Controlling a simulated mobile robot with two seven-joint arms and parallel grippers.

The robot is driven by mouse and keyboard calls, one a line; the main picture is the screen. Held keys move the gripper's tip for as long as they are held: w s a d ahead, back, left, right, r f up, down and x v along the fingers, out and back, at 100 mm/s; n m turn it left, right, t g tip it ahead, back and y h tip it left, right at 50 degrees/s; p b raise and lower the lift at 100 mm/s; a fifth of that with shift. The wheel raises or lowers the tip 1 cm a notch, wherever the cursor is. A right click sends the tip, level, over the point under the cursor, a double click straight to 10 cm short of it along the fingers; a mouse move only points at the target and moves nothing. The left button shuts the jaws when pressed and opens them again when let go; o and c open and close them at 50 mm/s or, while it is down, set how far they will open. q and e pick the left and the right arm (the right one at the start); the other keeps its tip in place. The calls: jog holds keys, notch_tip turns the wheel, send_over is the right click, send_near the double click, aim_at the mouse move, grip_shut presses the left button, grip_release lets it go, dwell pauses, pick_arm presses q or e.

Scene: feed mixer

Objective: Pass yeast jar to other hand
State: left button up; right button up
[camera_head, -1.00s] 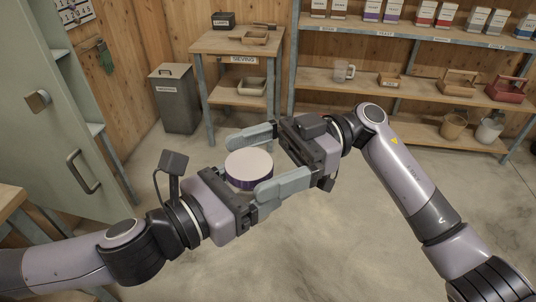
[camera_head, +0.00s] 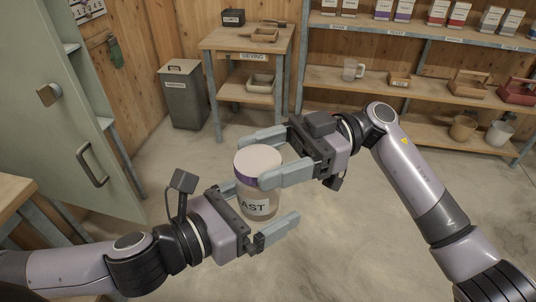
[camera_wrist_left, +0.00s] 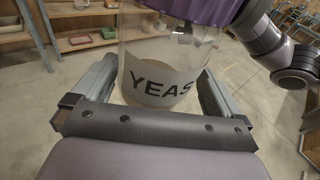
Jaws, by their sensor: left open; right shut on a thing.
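The yeast jar (camera_head: 258,208) is clear with a white top, a purple lid band and a label partly reading YEAST. It hangs roughly upright in the middle of the head view. My right gripper (camera_head: 253,161) is shut on it at the lid, coming from the upper right. My left gripper (camera_head: 262,202) is open below, with its fingers on either side of the jar's lower body. In the left wrist view the jar (camera_wrist_left: 158,75) stands between the left fingers, with gaps visible beside it; its top is cut off.
Clear floor (camera_head: 350,245) lies below the grippers. A green cabinet (camera_head: 40,130) stands at the left, with a grey bin (camera_head: 184,95) and a wooden sieving table (camera_head: 245,45) behind. Shelves (camera_head: 430,75) with boxes and containers fill the back right.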

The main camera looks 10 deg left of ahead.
pick_arm(q)
jog(key=s+a+f+g+y, duration=0.15)
jog(key=s+f+g, duration=0.25)
jog(key=s+f, duration=0.65)
jog(key=d+r+m+h, duration=0.7)
jog(key=r+m, duration=0.1)
jog(key=r, duration=0.1)
jog(key=w+a+f+m+t+y, duration=0.55)
jog(key=w+f+m, duration=0.4)
jog(key=m, duration=0.85)
jog(key=s+a+f+m+g+y, duration=0.1)
jog(key=s+a+f+m+y, duration=0.1)
jog(key=a+f, duration=0.4)
jog(key=s+a+f+m+g+y, duration=0.2)
jog(key=s+a+f+y, duration=0.3)
jog(key=f, duration=0.5)
jog(key=shift+s+a+f+m+y, duration=0.35)
jog(key=shift+a+m+y, duration=0.25)
jog(key=shift+a, duration=0.4)
